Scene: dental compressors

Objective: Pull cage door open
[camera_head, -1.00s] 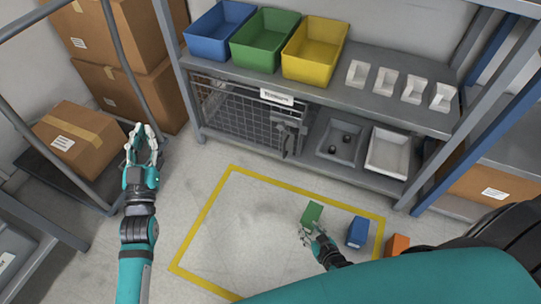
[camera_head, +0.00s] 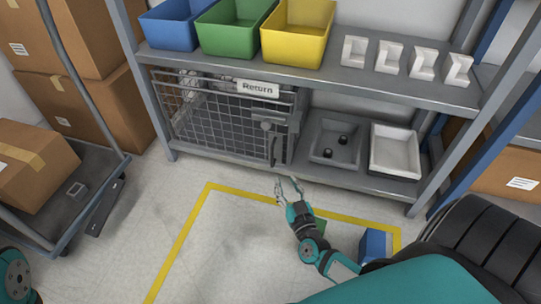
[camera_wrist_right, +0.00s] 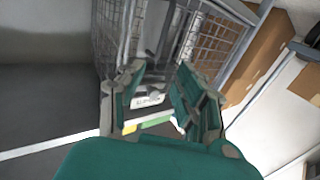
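The wire-mesh cage (camera_head: 215,128) sits on the lower level of the grey shelf, under a "Return" label (camera_head: 258,89). Its door appears shut, with a grey latch and dark vertical handle (camera_head: 273,150) at the right end. My right gripper (camera_head: 289,188) is open and empty, in front of and below the handle, apart from it. In the right wrist view its spread fingers (camera_wrist_right: 158,92) point toward the cage (camera_wrist_right: 214,38), whose latch area is partly hidden by them. Only a joint of my left arm shows at the lower left; its gripper is out of view.
Blue (camera_head: 184,24), green (camera_head: 235,28) and yellow (camera_head: 297,36) bins stand above the cage. Two trays (camera_head: 396,150) sit right of it. A blue box (camera_head: 372,246) lies near my right arm. A cart (camera_head: 85,205) stands left. The floor before the cage is mostly clear.

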